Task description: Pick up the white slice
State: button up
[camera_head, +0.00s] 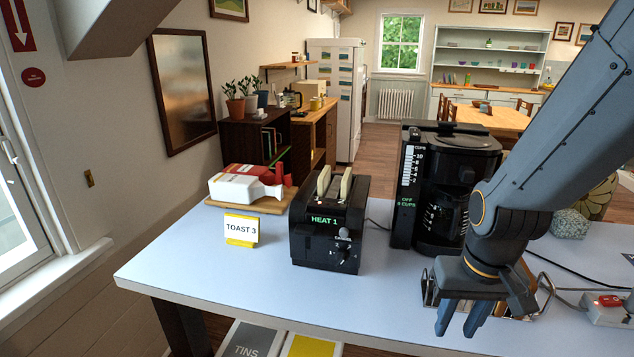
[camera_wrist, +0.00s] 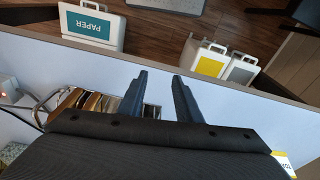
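Two pale cream slices stand upright in the slots of the black toaster (camera_head: 330,238), the left slice (camera_head: 323,181) and the right slice (camera_head: 346,184). Both look pale, so I cannot tell which one is the white slice. My gripper (camera_head: 459,322) points down over the table's front right part, right of the toaster and apart from it. In the wrist view its blue fingers (camera_wrist: 158,98) are spread, with nothing held between them. A metal rack (camera_wrist: 152,111) with brown and pale slices (camera_wrist: 92,101) lies beside and partly behind the fingers; my gripper hides much of it.
A black coffee maker (camera_head: 455,190) stands right of the toaster. A "TOAST 3" card (camera_head: 241,230) and a wooden board (camera_head: 262,206) with white and red packages are on the left. A power strip (camera_head: 605,309) lies at right. The table's front left is clear.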

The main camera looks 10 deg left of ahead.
aim_at(324, 180)
jog(key=u, duration=0.35)
jog(key=i, duration=0.5)
jog(key=z, duration=0.1)
jog(key=k, duration=1.25)
jog(key=z, duration=0.05)
jog(key=i, duration=0.45)
jog(key=u, duration=0.4)
